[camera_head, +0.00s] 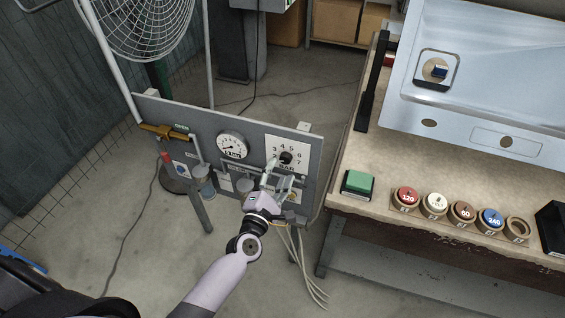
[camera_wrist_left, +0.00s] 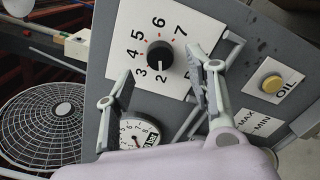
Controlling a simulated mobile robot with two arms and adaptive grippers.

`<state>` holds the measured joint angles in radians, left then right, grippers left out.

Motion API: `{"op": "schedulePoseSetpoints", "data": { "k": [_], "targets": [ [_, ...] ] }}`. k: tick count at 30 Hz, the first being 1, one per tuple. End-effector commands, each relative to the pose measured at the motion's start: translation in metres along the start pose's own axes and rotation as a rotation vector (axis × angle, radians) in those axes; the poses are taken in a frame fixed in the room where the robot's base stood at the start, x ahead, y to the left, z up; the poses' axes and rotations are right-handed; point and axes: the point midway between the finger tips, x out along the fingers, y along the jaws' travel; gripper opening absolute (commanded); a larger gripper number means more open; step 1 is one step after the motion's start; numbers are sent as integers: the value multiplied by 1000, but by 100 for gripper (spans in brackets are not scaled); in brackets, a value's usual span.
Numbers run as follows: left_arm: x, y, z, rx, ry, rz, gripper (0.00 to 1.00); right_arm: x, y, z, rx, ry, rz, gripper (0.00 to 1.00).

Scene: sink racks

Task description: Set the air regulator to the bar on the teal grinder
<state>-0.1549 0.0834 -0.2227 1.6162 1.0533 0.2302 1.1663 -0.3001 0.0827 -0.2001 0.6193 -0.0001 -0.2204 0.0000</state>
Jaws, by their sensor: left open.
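The air regulator is a black knob (camera_head: 286,158) on a white plate (camera_head: 301,145) with numbers 2 to 7 and the word BAR, on a grey upright panel. In the left wrist view the knob (camera_wrist_left: 160,55) shows a pale mark that seems to face the 2. A round pressure gauge (camera_head: 232,146) sits left of the plate; it also shows in the wrist view (camera_wrist_left: 139,134). My left gripper (camera_head: 279,173) is open in front of the panel, its fingers apart on either side of the knob, seemingly short of it. I cannot make out a teal grinder. My right gripper is not in view.
A fan (camera_head: 140,25) stands behind. The bench (camera_head: 385,155) at right holds a green block (camera_head: 358,183), several round numbered discs and a metal sink (camera_head: 480,90). A yellow OIL button (camera_wrist_left: 271,84) is on the panel.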

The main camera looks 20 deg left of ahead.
Motion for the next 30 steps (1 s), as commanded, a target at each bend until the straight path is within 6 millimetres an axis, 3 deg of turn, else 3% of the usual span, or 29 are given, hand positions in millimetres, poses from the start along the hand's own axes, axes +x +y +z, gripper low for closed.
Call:
{"op": "schedulePoseSetpoints", "data": {
  "k": [7,19,30],
  "targets": [
    [32,0,0,0,-1,-1,50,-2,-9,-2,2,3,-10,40],
    [38,0,0,1,0,-1,50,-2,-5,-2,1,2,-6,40],
    [38,0,0,1,0,-1,25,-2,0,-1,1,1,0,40]
  ]
}}
